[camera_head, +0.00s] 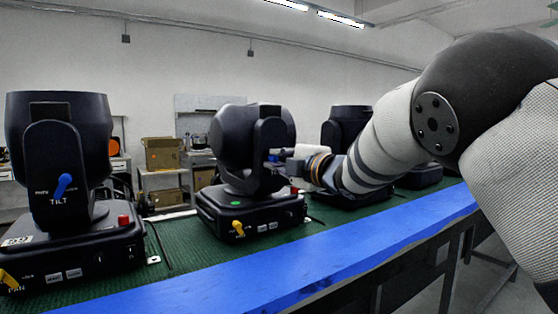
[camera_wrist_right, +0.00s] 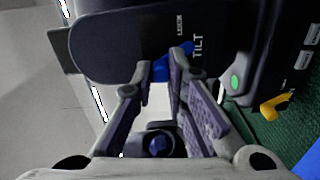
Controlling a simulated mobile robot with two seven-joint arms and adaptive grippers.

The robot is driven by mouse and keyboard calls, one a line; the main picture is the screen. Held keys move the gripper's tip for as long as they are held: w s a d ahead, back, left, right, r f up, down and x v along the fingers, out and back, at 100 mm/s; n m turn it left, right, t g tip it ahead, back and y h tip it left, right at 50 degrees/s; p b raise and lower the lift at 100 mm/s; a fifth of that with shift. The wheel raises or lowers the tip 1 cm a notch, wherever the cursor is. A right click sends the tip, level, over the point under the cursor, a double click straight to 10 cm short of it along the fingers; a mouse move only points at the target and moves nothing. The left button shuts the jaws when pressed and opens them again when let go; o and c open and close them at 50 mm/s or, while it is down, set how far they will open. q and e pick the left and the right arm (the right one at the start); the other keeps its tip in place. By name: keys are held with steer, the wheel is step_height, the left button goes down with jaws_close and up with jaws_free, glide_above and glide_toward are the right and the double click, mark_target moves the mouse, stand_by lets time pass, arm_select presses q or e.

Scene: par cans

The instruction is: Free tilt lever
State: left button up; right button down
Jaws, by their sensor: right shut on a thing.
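The middle black moving-head light (camera_head: 237,140) stands on its base with its side arm turned toward me. Its blue tilt lever shows in the right wrist view (camera_wrist_right: 160,70), beside the white TILT lettering. My right gripper (camera_head: 281,156) reaches in from the right at the side arm. In the wrist view its fingertips (camera_wrist_right: 166,64) are shut on the blue tilt lever and partly hide it. My left gripper is in neither view.
A second light (camera_head: 58,115) at the left has a blue tilt lever (camera_head: 62,186); another (camera_head: 346,125) stands behind my arm. Yellow pan levers (camera_head: 239,229) stick out from the bases. The green bench top (camera_head: 190,250) has a blue front edge (camera_head: 300,268).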

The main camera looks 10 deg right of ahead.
steer(key=shift+f, duration=0.1)
steer(key=c, duration=1.6)
jaws_free()
steer(key=v, duration=1.2)
